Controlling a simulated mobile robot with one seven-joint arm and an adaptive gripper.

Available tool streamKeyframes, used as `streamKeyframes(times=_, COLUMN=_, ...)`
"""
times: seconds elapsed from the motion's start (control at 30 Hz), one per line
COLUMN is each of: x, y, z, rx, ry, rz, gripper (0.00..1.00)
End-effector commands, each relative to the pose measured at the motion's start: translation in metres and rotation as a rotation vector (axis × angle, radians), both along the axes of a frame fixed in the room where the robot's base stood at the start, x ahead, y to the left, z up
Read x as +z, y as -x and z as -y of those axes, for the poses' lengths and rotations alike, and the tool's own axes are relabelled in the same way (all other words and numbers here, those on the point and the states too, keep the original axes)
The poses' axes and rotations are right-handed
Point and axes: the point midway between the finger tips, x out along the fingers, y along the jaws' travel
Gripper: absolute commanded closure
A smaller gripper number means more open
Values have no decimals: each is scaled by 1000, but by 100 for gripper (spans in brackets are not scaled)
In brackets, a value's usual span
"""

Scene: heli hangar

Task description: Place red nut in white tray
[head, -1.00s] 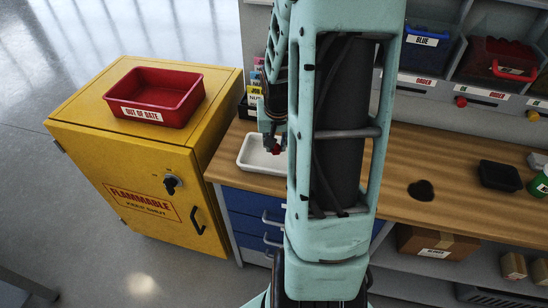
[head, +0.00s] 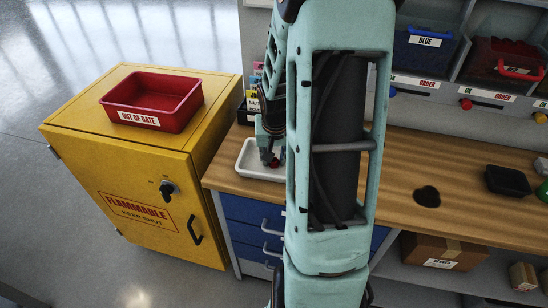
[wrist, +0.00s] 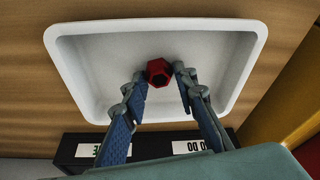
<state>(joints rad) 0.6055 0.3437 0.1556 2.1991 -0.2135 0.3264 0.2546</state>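The red nut (wrist: 158,73) is between the fingertips of my gripper (wrist: 160,78) in the wrist view, with a fingertip against each side. The gripper is shut on it. The white tray (wrist: 85,72) lies under the nut, its floor and raised rim visible around the fingers. In the head view the white tray (head: 246,157) sits at the left end of the wooden bench, partly hidden by my arm. My gripper (head: 272,158) is low over the tray with the red nut (head: 275,163) at its tip. Whether the nut touches the tray floor I cannot tell.
A yellow cabinet (head: 130,160) with a red bin (head: 150,98) stands left of the bench. A dark labelled box (wrist: 140,147) lies close beside the tray. A black tray (head: 508,181) is at the right. The bench's middle is mostly clear.

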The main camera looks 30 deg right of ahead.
Motion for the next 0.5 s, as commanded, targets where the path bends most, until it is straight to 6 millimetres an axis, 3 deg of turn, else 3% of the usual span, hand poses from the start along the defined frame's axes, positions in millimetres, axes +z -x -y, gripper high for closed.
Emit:
streamKeyframes(times=0.1, x=0, y=0, z=0, rx=0, ry=0, rz=0, gripper=62)
streamKeyframes(times=0.5, x=10, y=0, z=0, rx=0, ry=2, rz=3, gripper=62)
